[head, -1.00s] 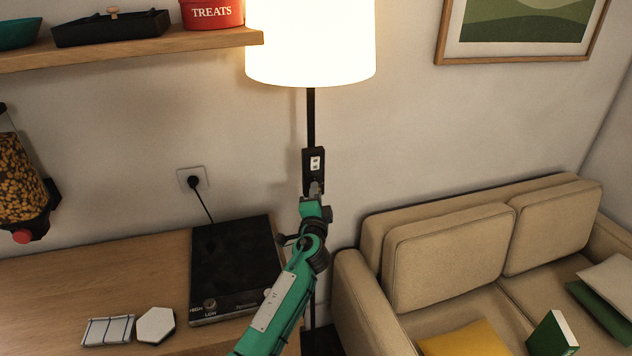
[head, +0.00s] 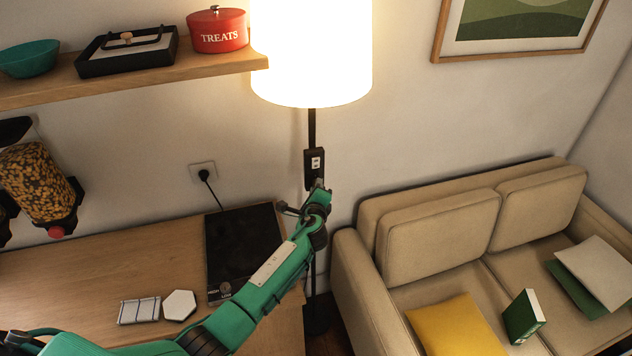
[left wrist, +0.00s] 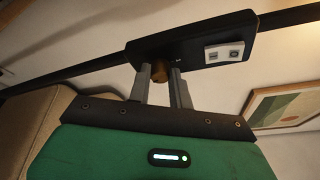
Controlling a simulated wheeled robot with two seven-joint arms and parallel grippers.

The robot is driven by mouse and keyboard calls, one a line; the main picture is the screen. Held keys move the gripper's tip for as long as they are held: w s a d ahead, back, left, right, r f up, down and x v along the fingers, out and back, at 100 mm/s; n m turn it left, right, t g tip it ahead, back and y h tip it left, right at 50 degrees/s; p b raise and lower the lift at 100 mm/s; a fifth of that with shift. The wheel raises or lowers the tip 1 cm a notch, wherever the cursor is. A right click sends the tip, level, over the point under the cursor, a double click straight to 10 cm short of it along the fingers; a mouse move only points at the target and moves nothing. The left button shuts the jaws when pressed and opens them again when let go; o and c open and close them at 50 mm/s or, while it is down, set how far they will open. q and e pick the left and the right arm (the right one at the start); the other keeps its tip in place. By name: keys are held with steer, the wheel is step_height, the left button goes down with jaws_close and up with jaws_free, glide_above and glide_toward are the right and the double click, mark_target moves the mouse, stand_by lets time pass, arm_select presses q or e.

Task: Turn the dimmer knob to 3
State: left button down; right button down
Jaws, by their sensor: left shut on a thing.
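A black dimmer box (head: 309,171) sits on the black pole of the lit floor lamp (head: 310,70). The box has a white panel (left wrist: 224,51) with small markings, too small to read. A brown knob (left wrist: 160,68) sticks out of the box in the left wrist view. My left gripper (left wrist: 160,78) is shut on the knob, one grey finger on each side. In the head view the left gripper (head: 318,185) is at the lower end of the box and hides the knob. The knob's setting cannot be read. My right gripper is not in view.
A wooden counter (head: 100,275) holds a black hotplate (head: 240,245), left of the lamp. A beige sofa (head: 440,235) stands to the right. A wooden shelf (head: 200,75) with a red treats tin (head: 218,30) is at upper left. Bare wall lies behind the lamp.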

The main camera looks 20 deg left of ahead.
arm_select(q)
steer(key=shift+d+m+p, duration=0.1)
steer(key=shift+m+p, duration=0.2)
steer(key=shift+f, duration=0.1)
steer(key=c, duration=1.3)
jaws_free()
steer(key=b+v, duration=0.3)
steer(key=v, duration=1.1)
steer(key=shift+w, duration=0.1)
